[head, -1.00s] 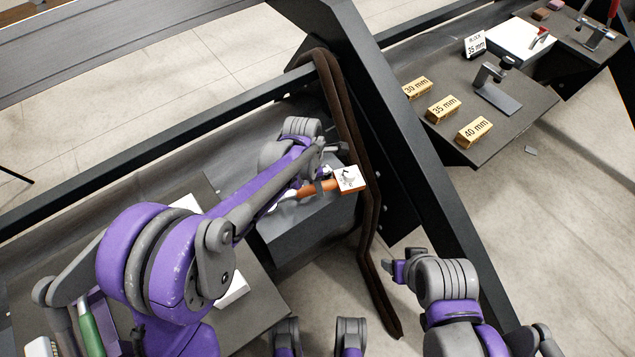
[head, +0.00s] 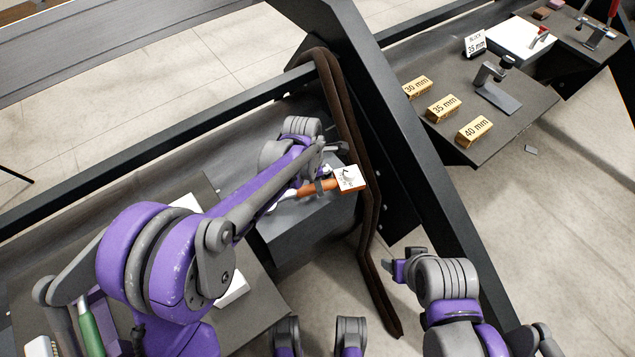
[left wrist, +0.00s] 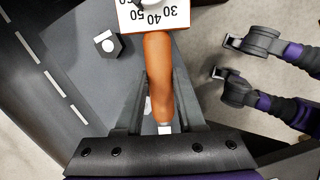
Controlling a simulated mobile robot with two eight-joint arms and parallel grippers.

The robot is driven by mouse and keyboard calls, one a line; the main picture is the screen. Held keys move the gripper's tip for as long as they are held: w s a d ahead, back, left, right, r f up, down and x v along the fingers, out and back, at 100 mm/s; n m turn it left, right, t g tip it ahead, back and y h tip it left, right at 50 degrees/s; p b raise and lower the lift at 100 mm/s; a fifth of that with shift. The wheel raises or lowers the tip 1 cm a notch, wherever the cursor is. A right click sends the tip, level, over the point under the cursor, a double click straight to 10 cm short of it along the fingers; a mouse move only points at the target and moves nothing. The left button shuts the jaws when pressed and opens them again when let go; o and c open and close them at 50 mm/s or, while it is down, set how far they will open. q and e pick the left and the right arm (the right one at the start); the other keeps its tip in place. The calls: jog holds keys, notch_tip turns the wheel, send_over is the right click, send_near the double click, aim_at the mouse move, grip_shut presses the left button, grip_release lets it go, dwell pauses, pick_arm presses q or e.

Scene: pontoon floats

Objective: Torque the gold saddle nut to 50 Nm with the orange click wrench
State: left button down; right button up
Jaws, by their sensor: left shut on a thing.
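The orange click wrench (head: 316,188) has an orange handle and a white scale plate. My left gripper (head: 322,178) is shut on the handle above a grey block. In the left wrist view, the handle (left wrist: 159,75) runs between the two fingers, and the scale reading 30, 40, 50 is at the top edge. A dark hex piece with a white face (left wrist: 107,43) lies to the left of the handle, apart from it. I cannot make out a gold nut in either view. My right gripper (head: 394,268) is away from the wrench at lower right; its jaw opening is unclear.
A grey block (head: 300,228) is under the wrench. A dark beam (head: 400,130) and brown strap (head: 345,110) run close on its right. Gold blocks marked 30, 35 (head: 442,107) and 40 mm lie on a dark shelf (head: 520,110). A green-handled tool (head: 90,330) is at lower left.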

pick_arm(q)
jog(key=shift+f+b, duration=0.65)
jog(key=shift+f, duration=0.4)
jog(key=shift+s+d, duration=0.1)
jog(key=shift+s, duration=0.1)
jog(key=shift+s+d+m, duration=0.1)
jog(key=shift+s+m, duration=0.3)
jog(key=shift+m, duration=0.1)
jog(key=shift+s, duration=0.25)
dwell(0.3)
jog(key=shift+s+d+m, duration=0.1)
jog(key=shift+s+m, duration=0.3)
jog(key=shift+m, duration=0.1)
jog(key=shift+s, duration=0.25)
jog(key=shift+s+m+g, duration=0.3)
jog(key=shift+s+m, duration=0.15)
jog(key=shift+m, duration=0.15)
jog(key=shift+s, duration=0.2)
dwell(0.3)
